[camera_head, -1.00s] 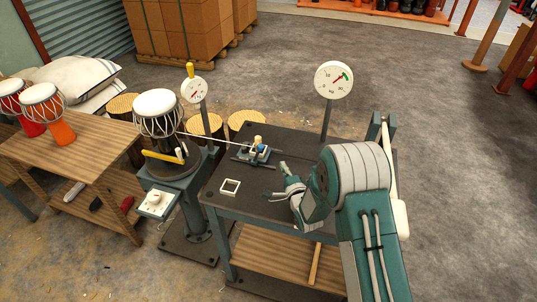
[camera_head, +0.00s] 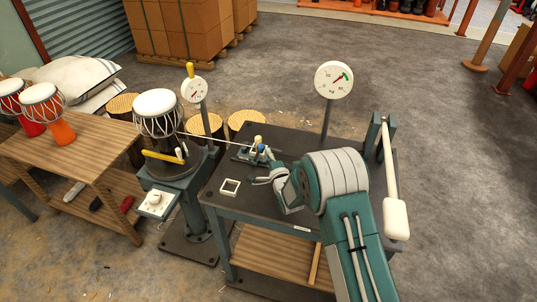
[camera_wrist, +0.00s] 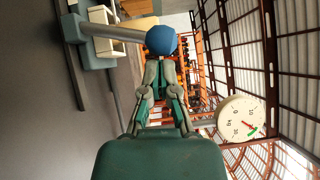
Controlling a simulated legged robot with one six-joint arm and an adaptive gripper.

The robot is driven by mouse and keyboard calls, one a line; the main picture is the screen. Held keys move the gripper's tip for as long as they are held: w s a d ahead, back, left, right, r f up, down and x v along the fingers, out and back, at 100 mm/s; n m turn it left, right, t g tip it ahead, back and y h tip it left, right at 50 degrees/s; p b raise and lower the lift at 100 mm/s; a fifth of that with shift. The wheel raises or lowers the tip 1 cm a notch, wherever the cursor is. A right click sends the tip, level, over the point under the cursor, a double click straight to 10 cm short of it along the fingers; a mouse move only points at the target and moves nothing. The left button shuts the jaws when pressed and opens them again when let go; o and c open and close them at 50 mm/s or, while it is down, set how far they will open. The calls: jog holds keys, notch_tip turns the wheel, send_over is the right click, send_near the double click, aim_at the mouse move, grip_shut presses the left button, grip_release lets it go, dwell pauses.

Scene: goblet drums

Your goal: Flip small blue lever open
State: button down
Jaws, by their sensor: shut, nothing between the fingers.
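The small blue lever shows as a round blue knob (camera_wrist: 161,40) on a grey shaft in the wrist view, just beyond my fingertips.
A cord runs from the mechanism to the white-topped drum (camera_head: 157,108) on its stand. A dial gauge (camera_head: 334,79) rises behind the table, and a smaller dial (camera_head: 194,90) stands near the drum. A square white frame (camera_head: 230,187) lies on the table (camera_head: 215,200).

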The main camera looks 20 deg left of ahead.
aim_at(260, 147)
jog(key=shift+a+r, duration=0.1)
jog(key=shift+a+n, duration=0.15)
jog(key=shift+n, duration=0.15)
jog(key=shift+r, duration=0.1)
jog(key=shift+a+r+n+g+h, duration=0.35)
jog(key=shift+a+n+g, duration=0.1)
jog(key=shift+a+n, duration=0.15)
jog(key=shift+a+r+n+g+h, duration=0.35)
jog(key=shift+a+n+g, duration=0.15)
jog(key=shift+n, duration=0.1)
jog(key=shift+a+r+n+g+h, duration=0.1)
jog(key=shift+a+n+g+h, duration=0.1)
jog(key=shift+a+n+h, duration=0.4)
jog(key=shift+a+r+n+g+h, duration=0.15)
jog(key=shift+a+n, duration=0.25)
jog(key=shift+a, duration=0.5)
